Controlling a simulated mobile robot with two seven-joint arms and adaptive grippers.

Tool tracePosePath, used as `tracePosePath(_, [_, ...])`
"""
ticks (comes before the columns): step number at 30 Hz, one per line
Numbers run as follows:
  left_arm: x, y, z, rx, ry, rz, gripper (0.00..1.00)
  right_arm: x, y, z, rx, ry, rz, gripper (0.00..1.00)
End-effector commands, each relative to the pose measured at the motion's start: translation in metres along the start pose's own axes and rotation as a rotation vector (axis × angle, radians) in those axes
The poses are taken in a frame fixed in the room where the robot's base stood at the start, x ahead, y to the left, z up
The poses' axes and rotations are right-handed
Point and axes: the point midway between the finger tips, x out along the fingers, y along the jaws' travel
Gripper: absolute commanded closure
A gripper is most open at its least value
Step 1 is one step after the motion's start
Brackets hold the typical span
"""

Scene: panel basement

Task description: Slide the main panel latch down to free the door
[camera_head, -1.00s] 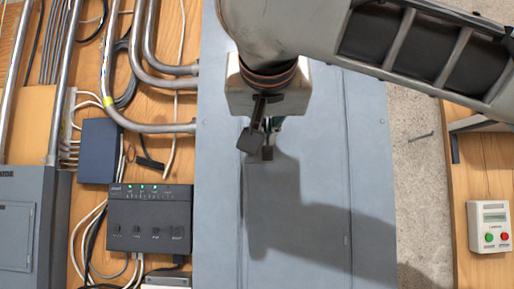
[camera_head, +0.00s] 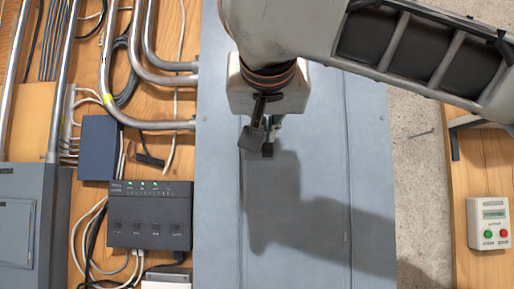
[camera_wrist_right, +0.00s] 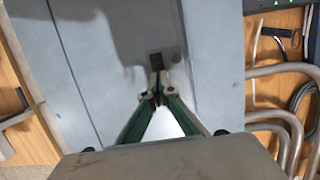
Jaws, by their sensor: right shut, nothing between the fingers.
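The main panel is a wide grey metal door (camera_head: 300,245), shut flat, filling the middle of the head view. A small dark latch (camera_head: 267,150) shows on it just below my right gripper (camera_head: 272,126). In the wrist view the same latch (camera_wrist_right: 156,62) lies just beyond the fingertips of my right gripper (camera_wrist_right: 157,88). Its fingers are shut together and empty. The tips are very close to the latch; I cannot tell whether they touch it. My gripper and its shadow partly cover the panel around the latch. My left gripper is not in view.
Left of the panel are metal conduits (camera_head: 150,66), a blue box (camera_head: 99,148), a black device with green lights (camera_head: 150,215) and a grey breaker box (camera_head: 22,220). A small button box (camera_head: 488,223) is on the wood at right. The panel's lower part is clear.

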Motion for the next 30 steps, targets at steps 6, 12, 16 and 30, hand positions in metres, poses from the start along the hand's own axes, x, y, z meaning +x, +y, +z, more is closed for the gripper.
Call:
tracePosePath(6, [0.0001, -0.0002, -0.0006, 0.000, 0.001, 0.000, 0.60, 0.0000, 0.0002, -0.0001, 0.000, 0.000, 0.000, 1.00])
tracePosePath(12, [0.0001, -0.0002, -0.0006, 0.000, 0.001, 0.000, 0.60, 0.0000, 0.0002, -0.0001, 0.000, 0.000, 0.000, 1.00])
tracePosePath(16, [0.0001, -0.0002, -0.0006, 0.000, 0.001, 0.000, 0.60, 0.0000, 0.0002, -0.0001, 0.000, 0.000, 0.000, 1.00])
tracePosePath(30, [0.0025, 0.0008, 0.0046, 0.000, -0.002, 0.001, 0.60, 0.0008, 0.0002, 0.0042, 0.000, 0.001, 0.000, 1.00])
